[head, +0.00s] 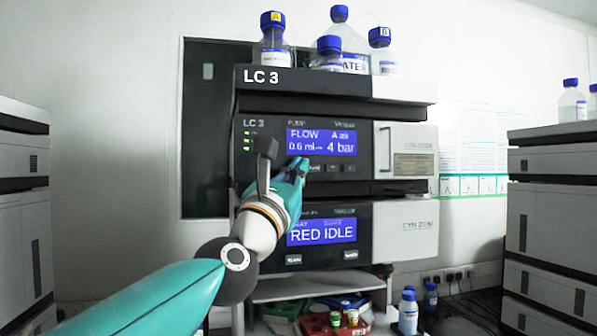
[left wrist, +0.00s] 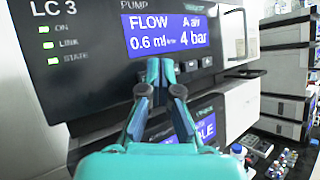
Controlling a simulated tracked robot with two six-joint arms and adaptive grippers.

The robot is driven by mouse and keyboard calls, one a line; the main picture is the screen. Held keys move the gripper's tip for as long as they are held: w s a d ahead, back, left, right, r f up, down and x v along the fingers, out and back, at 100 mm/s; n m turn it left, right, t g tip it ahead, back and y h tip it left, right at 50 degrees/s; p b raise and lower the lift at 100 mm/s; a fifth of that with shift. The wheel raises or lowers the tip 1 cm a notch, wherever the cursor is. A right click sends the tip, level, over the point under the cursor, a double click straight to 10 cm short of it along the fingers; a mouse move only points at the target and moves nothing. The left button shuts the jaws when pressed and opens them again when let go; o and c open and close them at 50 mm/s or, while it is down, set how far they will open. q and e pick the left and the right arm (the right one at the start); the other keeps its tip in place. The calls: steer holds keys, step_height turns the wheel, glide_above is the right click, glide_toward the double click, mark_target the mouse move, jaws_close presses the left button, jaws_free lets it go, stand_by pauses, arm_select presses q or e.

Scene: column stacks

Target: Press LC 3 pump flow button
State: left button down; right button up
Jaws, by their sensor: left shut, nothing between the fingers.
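The LC 3 stack (head: 345,82) stands straight ahead. Its pump module (head: 257,139) has a blue screen (head: 321,142) reading FLOW 0.6 ml and A air 4 bar. A row of small dark buttons (head: 333,168) runs below the screen. My left gripper (head: 300,164) is shut and empty, with its fingertips at the left part of that row. In the left wrist view the closed fingertips (left wrist: 160,66) are just below the pump screen (left wrist: 168,35) and hide the button behind them. I cannot tell whether they touch it. My right gripper is not in view.
A lower module with a RED IDLE screen (head: 321,231) sits beneath the pump. Blue-capped bottles (head: 273,42) stand on top of the stack. Other stacks stand at left (head: 22,200) and right (head: 550,200). A red tray (head: 333,326) with vials is below.

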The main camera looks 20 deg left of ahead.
arm_select(q)
steer(key=shift+w+a, duration=0.25)
steer(key=shift+w, duration=0.05)
stand_by(0.7)
stand_by(0.3)
steer(key=shift+s+d, duration=0.5)
steer(key=shift+s, duration=0.2)
steer(key=s+d, duration=0.1)
steer(key=s, duration=0.1)
steer(key=s+d, duration=0.1)
steer(key=s, duration=0.1)
steer(key=shift+d, duration=0.4)
stand_by(0.7)
